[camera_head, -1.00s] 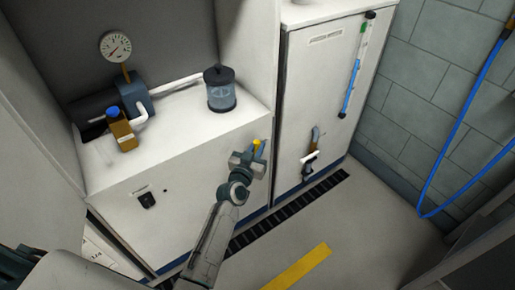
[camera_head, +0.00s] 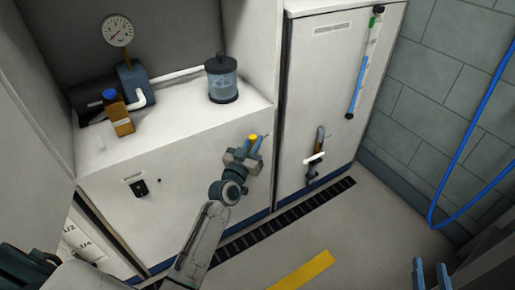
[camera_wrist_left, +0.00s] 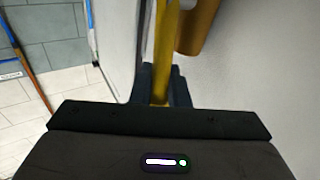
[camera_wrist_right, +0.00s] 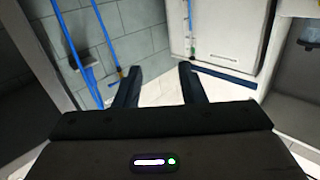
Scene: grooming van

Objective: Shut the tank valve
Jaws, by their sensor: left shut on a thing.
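A yellow valve lever (camera_head: 253,139) stands out at the right end of the white counter front. My left gripper (camera_head: 246,153) is shut on it. In the left wrist view the yellow lever (camera_wrist_left: 162,60) runs up between the two dark fingers (camera_wrist_left: 162,85), beside a brass-coloured cylinder (camera_wrist_left: 198,28). The fingers hide part of the valve, so I cannot tell its exact angle. My right gripper (camera_head: 432,274) is at the lower right, away from the valve. In the right wrist view its fingers (camera_wrist_right: 158,75) are apart with nothing between them.
A tall white cabinet (camera_head: 335,75) carries a sight tube (camera_head: 361,75) and a tap with a white handle (camera_head: 315,159). A blue hose (camera_head: 470,130) hangs at right.

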